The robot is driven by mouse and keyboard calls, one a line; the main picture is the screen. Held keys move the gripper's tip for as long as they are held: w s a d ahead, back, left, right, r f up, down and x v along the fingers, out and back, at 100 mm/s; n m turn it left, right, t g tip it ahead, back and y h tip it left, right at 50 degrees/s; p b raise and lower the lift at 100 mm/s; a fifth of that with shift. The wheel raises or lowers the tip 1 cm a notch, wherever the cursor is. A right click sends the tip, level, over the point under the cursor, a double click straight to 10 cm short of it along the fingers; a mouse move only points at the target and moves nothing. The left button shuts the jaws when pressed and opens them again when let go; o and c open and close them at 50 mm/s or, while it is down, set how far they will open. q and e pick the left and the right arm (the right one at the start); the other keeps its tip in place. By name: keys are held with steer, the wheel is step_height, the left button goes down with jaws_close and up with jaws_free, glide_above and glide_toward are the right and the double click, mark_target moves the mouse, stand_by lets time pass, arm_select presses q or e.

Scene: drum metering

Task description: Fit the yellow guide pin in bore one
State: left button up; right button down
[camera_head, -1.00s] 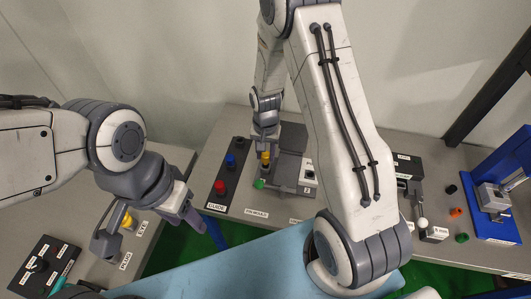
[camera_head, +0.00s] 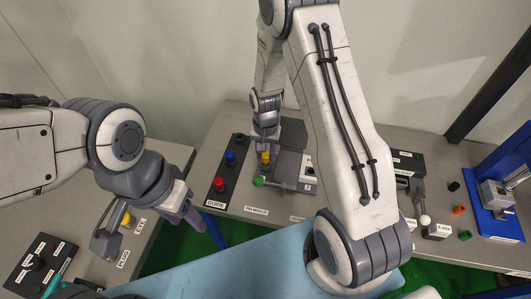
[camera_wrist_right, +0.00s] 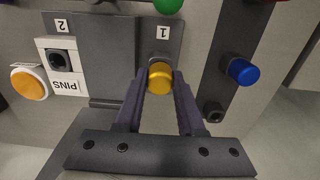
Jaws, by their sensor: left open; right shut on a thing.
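My right gripper (camera_wrist_right: 160,105) is shut on the yellow guide pin (camera_wrist_right: 160,76), whose round head shows between the dark fingers. The pin also shows in the head view (camera_head: 265,157), below the gripper. It is over the dark fixture (camera_wrist_right: 113,60), just beside the label 1 (camera_wrist_right: 163,32). The mouth of bore one is hidden by pin and fingers, so I cannot tell how deep the pin sits. My left gripper (camera_head: 194,217) is open and empty, pointing down near the gap between the left bench and the middle bench.
The guide rack (camera_head: 218,187) with a blue pin (camera_wrist_right: 243,71) and a red pin (camera_head: 218,183) stands left of the fixture. A green piece (camera_head: 258,181) is at the fixture's front. A blue press (camera_head: 497,195) stands far right.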

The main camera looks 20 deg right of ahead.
mark_target(265, 154)
steer(key=shift+f+b, duration=0.4)
steer(key=shift+f, duration=0.3)
steer(key=shift+c, duration=2.2)
jaws_free()
steer(key=shift+r, duration=0.1)
step_height(265, 154, up, 10)
steer(key=shift+r+b, duration=0.25)
steer(key=shift+b, duration=0.65)
